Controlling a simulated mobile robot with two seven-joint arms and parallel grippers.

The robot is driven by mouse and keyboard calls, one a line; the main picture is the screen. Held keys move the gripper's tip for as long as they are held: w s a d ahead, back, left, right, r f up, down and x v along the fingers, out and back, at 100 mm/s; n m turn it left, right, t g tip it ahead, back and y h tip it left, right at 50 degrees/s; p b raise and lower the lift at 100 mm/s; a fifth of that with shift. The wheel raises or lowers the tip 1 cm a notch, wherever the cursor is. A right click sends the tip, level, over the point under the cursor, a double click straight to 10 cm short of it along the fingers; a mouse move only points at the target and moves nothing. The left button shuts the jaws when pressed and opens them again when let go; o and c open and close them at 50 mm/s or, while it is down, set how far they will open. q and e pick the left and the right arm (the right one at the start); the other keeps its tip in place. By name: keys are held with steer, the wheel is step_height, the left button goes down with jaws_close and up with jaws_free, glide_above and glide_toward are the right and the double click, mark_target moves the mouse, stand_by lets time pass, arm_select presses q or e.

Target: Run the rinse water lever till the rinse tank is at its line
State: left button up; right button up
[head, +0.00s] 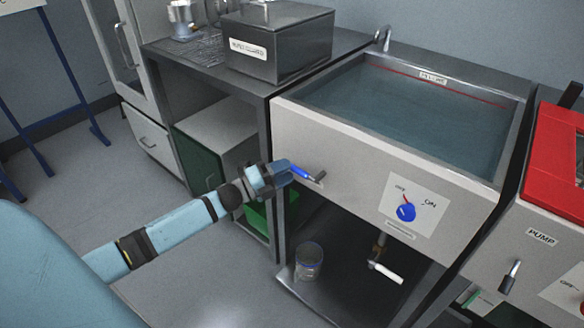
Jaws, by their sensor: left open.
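The rinse tank (335,142) is an open grey steel basin in the middle of the head view, holding blue-grey water (405,112). A red line (470,97) with a small label runs along its far inner wall. The water surface lies close to this line; I cannot tell the exact gap. A lever (318,178) with a blue grip sticks out from the upper left of the tank's front. My left gripper (286,173) is open at the blue grip's left end; I cannot tell whether it touches. My right gripper is out of view.
A blue knob (406,212) sits on a white plate on the tank front. Below are a white-handled valve (385,271) and a jar (309,261) on a shelf. A lidded grey box (278,45) stands on the left counter. Red-topped pump equipment (556,160) borders the right.

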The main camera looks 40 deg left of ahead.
arm_select(q)
steer(key=p+v, duration=0.1)
steer(key=v, duration=1)
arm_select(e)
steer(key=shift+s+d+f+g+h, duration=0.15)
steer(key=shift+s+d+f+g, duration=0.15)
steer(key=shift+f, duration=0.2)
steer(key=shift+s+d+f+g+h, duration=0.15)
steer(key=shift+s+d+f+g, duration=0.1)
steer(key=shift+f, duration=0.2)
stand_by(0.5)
